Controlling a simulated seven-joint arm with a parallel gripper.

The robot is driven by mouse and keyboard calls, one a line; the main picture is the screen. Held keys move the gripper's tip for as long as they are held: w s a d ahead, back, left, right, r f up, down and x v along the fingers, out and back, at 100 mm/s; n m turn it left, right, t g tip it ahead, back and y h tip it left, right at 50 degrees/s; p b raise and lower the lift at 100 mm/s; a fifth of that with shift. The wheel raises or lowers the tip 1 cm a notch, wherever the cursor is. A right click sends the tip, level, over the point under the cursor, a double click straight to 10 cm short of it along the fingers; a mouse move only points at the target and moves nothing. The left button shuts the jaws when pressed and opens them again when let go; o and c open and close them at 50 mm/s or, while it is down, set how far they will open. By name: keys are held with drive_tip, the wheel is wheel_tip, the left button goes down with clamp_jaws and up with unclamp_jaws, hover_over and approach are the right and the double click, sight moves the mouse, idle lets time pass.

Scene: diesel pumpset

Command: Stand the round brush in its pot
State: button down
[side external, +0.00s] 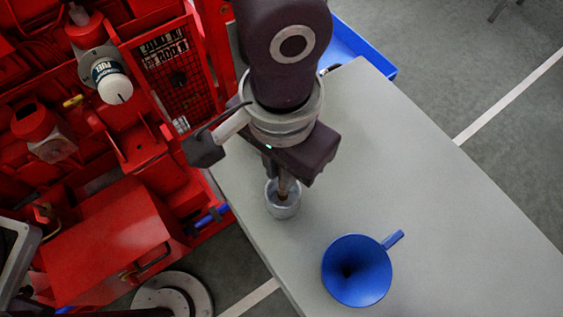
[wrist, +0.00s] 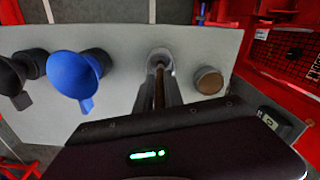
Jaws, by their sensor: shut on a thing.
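The round brush shows as a brown handle (wrist: 159,88) in the wrist view, upright between the fingers. My gripper (wrist: 160,92) is shut on it. In the side external view my gripper (side external: 284,180) points down over the grey metal pot (side external: 283,208), which stands near the bench's left edge. The pot also shows in the wrist view (wrist: 160,54). The brush's lower end is at the pot's mouth and looks to be inside it. I cannot tell whether it touches the bottom, as the fingers and pot wall hide it.
A blue funnel (side external: 356,271) stands on the grey bench (side external: 440,190). A round brown-topped container (wrist: 209,80) is beside the pot in the wrist view. Dark objects (wrist: 22,74) lie beyond the funnel. Red machinery (side external: 110,240) borders the bench's left side. The bench's right part is clear.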

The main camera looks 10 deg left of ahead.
drive_tip(key=shift+f, duration=0.1)
drive_tip(key=shift+f, duration=0.6)
drive_tip(key=c, duration=1)
unclamp_jaws()
drive_tip(key=shift+o, duration=0.2)
wheel_tip(320, 180, up, 7)
idle(0.4)
